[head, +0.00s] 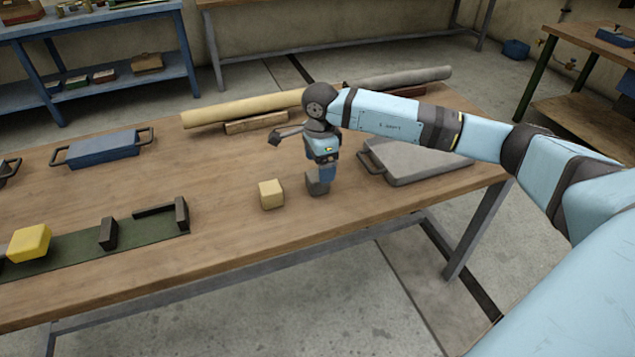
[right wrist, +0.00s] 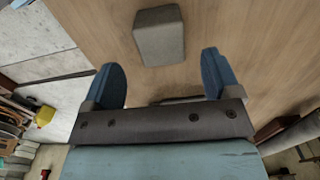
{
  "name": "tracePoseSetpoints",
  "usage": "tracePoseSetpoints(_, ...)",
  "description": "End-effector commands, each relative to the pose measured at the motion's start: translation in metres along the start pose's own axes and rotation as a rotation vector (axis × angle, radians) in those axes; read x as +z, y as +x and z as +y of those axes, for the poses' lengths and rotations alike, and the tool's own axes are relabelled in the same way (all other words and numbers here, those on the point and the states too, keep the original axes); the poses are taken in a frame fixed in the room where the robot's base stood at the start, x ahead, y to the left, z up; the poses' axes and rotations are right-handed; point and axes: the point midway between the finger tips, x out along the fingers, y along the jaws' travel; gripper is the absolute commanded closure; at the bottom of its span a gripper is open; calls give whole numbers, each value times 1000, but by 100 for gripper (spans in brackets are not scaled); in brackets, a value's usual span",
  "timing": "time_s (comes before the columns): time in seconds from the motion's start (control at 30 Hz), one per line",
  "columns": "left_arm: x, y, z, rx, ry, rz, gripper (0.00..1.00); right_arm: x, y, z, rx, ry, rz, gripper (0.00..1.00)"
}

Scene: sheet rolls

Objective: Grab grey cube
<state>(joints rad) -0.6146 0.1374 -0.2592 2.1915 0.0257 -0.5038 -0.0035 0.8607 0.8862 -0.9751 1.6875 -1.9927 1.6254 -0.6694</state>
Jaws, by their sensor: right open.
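The grey cube (head: 315,184) stands on the wooden table, partly hidden behind my right gripper (head: 326,174) in the head view. In the right wrist view the grey cube (right wrist: 158,35) lies beyond the fingertips, roughly centred between them. My right gripper (right wrist: 160,62) is open, with its blue fingers spread and nothing between them. It points down near the cube; whether it touches the cube cannot be told. My left gripper is not in view.
A cream cube (head: 271,194) stands just left of the grey one. A grey slab with a handle (head: 420,163) lies to the right. A cream roll (head: 240,107) and a grey roll (head: 405,79) lie behind. A yellow block (head: 29,242) is at the left.

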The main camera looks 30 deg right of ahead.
Motion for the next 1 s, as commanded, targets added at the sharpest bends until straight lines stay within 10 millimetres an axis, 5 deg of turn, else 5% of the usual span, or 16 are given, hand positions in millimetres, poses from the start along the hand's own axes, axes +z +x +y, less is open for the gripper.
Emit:
tracePoseSetpoints(0.2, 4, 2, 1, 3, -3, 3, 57, 6, 35, -1, 3, 1, 0, 17)
tracePoseSetpoints(0.47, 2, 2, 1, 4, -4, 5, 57, 5, 42, -2, 0, 1, 1, 17)
tracePoseSetpoints(0.73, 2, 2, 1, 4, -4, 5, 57, 5, 41, -2, 1, 1, 1, 72)
tracePoseSetpoints(1.0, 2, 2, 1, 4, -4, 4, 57, 5, 40, -2, 0, 1, 0, 73)
